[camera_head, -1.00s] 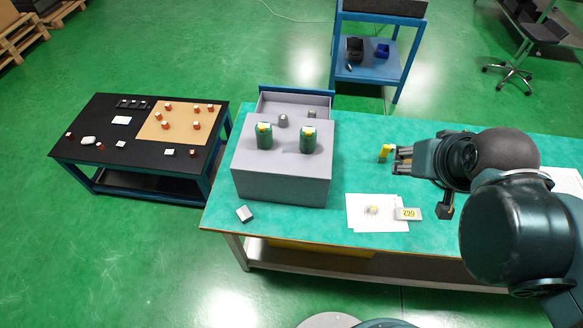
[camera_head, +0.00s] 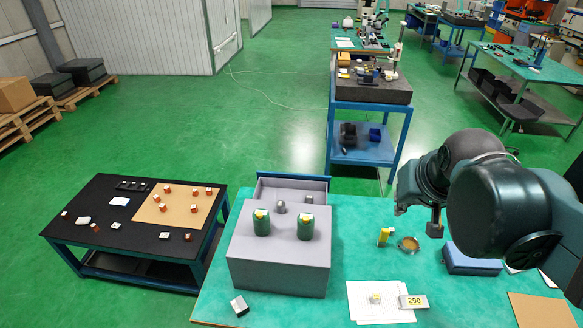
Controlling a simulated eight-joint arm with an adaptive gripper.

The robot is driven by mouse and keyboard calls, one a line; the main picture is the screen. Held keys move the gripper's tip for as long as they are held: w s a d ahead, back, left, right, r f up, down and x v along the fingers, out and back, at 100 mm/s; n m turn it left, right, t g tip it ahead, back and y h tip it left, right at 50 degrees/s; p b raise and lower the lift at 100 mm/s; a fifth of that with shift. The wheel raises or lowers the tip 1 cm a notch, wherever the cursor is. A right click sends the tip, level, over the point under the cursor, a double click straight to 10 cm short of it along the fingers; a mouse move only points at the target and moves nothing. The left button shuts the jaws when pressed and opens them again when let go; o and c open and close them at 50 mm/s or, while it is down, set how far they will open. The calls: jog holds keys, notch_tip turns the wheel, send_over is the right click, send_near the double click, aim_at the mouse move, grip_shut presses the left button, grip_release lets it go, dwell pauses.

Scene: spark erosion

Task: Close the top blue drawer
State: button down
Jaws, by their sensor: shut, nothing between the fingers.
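A grey cabinet (camera_head: 277,266) stands on the teal workbench. Its drawer (camera_head: 291,190) is pulled out at the far side, with the blue front panel (camera_head: 293,179) facing away from me. The grey inside of the drawer shows behind the cabinet top.
A yellow item (camera_head: 384,236) and a round brown dish (camera_head: 408,244) lie right of the cabinet. A blue box (camera_head: 470,259) and papers (camera_head: 375,300) are nearer. A blue-framed cart (camera_head: 365,150) stands behind the bench. A black table (camera_head: 110,235) is at left.

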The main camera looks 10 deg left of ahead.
jog(key=w+a, duration=0.4)
jog(key=w, duration=0.7)
jog(key=w+a+f+g, duration=0.1)
jog(key=w+a, duration=0.4)
jog(key=w, duration=0.5)
jog(key=w+a, duration=0.4)
jog(key=w, duration=0.7)
jog(key=w+a+f+g+b, duration=0.1)
jog(key=w+a+f, duration=1.9)
jog(key=w+f, duration=0.2)
jog(key=shift+f+g, duration=0.25)
jog(key=shift+g, duration=0.05)
notch_tip(320, 180, down, 10)
jog(key=shift+s, duration=0.2)
